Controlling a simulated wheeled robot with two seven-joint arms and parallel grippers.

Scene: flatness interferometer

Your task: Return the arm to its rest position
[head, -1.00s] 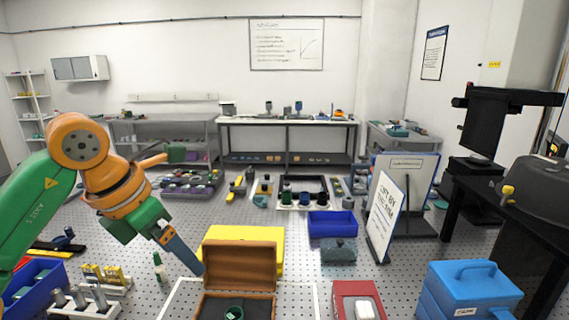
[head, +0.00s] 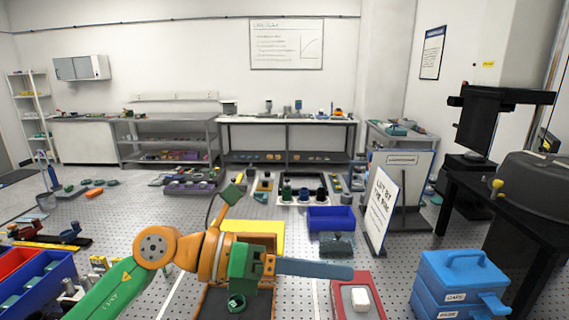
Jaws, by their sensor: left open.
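My left arm (head: 212,255), orange and green, comes in from the lower left and stretches across the front of the bench. My left gripper (head: 338,271) points to the right, seen side-on as a blue-grey finger, and is open with nothing seen in it. It is in front of the open wooden box (head: 208,302) and partly hides the box and its lid. A dark green ring (head: 236,303) shows in the box below the gripper body. The finger's tip is near the red tray (head: 338,291) in the picture. My right gripper is not in view.
The red tray holds a white block (head: 360,298). Behind stand a yellow case (head: 262,228), a blue bin (head: 331,218) and a tilted sign (head: 381,212). Blue stacked cases (head: 462,285) stand at the right, and a blue bin (head: 60,285) at the lower left.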

